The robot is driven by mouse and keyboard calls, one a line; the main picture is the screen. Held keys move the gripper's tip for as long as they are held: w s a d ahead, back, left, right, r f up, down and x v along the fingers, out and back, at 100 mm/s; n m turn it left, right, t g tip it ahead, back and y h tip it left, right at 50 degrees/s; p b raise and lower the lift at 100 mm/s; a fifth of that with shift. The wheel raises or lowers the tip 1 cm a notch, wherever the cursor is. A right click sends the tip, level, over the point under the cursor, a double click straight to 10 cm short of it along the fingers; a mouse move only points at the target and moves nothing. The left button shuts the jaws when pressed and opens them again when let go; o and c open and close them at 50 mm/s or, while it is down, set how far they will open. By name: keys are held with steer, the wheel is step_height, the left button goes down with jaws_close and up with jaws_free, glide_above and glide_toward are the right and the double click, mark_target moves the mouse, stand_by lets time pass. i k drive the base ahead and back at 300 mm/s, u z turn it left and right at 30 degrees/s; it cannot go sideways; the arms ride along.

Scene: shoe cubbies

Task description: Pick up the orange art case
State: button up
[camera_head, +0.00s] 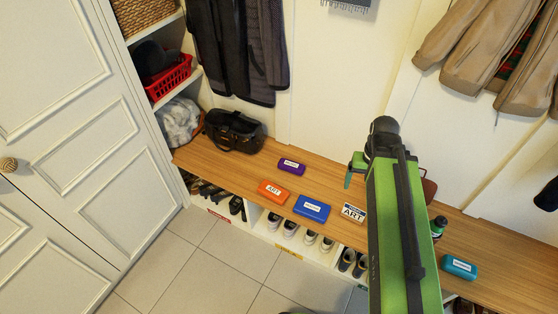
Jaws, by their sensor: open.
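The orange art case (264,195) lies flat on the wooden bench top, near its front edge, with a white label reading ART. My gripper (349,176) is open above the bench, to the right of the orange case and apart from it. Only part of the gripper shows, as my green arm hides the rest.
A purple case (291,167) lies behind the orange one, and a blue case (312,208) lies to its right. A white ART box (352,212), a green bottle (438,226) and a teal case (459,267) are further right. A black bag (234,131) sits at the left. Shoes fill cubbies below.

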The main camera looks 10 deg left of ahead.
mark_target(278, 194)
steer(key=z, duration=0.9)
steer(key=k, duration=0.1)
steer(key=u, duration=2.65)
steer(key=i, duration=0.45)
steer(key=u, duration=0.65)
steer(key=k, duration=0.7)
steer(key=z, duration=0.15)
steer(key=i, duration=0.7)
steer(key=u, duration=0.1)
